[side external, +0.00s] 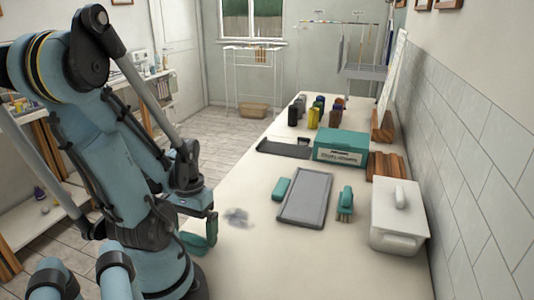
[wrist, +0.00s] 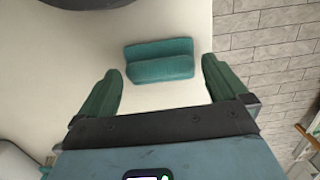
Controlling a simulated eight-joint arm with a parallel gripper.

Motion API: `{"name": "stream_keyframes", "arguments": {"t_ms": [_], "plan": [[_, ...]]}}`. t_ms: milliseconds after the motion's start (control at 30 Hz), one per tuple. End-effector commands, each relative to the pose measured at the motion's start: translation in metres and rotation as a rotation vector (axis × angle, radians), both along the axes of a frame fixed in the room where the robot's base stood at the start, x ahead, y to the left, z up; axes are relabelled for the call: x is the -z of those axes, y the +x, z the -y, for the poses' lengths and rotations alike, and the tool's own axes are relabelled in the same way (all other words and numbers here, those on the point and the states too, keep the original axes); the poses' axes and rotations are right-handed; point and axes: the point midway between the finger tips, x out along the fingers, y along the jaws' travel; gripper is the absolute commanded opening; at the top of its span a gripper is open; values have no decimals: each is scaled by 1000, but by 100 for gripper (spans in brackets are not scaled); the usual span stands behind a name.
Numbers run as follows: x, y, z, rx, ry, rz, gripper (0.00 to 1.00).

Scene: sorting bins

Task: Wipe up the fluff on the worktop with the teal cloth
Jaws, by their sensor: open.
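The teal cloth (wrist: 160,62) lies folded on the worktop (wrist: 60,60), close to its edge in the wrist view. In the side external view the cloth (side external: 191,243) is partly hidden by my gripper (side external: 202,228). My gripper (wrist: 162,88) is open, its teal fingers on either side of empty space. The cloth is ahead of the fingertips and roughly centred, not between them. The grey fluff (side external: 237,216) lies in a small patch on the worktop, to the right of my gripper.
A grey tray (side external: 305,196) lies beyond the fluff, between a teal block (side external: 281,189) and a teal-handled brush (side external: 345,204). A white lidded box (side external: 398,225) stands by the wall. A teal carton (side external: 341,147) and several jars (side external: 312,117) are farther back. The front worktop is mostly clear.

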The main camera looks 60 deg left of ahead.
Motion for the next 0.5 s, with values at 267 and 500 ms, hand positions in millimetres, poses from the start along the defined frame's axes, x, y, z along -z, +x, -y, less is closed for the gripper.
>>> {"name": "stream_keyframes", "arguments": {"t_ms": [267,500], "plan": [[11,-1,1,0,0,0,100],[13,-2,2,0,0,0,100]]}}
